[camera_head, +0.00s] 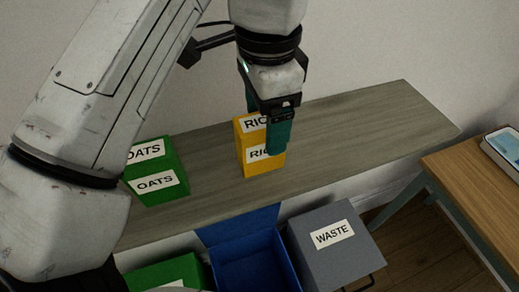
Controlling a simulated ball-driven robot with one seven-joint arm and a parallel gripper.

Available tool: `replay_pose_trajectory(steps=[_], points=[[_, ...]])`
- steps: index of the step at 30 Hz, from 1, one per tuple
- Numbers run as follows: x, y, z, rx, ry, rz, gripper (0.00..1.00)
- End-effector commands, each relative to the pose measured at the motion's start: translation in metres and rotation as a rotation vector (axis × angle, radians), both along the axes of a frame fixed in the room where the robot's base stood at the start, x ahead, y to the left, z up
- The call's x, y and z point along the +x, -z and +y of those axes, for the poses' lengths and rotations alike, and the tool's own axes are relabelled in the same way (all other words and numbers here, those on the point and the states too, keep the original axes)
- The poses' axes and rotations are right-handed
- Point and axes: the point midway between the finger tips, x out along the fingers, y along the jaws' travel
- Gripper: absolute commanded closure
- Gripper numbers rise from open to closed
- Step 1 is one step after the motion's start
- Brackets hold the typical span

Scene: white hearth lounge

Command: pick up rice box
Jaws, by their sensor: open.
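The rice box (262,167) is yellow with white labels, the lettering partly covered by my gripper. It stands upright on a grey wooden shelf (380,122). My gripper (266,125) is open and points down at the box. One teal finger hangs in front of the box's right side and hides part of the label. The other finger shows behind the box's top edge. I cannot tell whether either finger touches the box.
A green oats box (157,184) stands to the left on the shelf, partly behind my arm. Below the shelf are an open blue bin (250,262), a grey waste bin (339,262) and another green box (165,275). A wooden table (470,172) stands at right. The shelf's right part is clear.

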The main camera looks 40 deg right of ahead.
Motion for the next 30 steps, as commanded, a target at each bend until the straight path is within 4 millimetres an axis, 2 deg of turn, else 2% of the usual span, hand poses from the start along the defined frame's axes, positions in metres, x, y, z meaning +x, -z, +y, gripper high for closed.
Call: replay_pose_trajectory(steps=[8,20,30], points=[[0.002,0.013,0.001,0.000,-0.001,-0.001,0.22],[0.008,0.055,0.004,0.000,-0.002,-0.002,0.22],[0.008,0.056,0.004,0.000,-0.001,-0.001,0.23]])
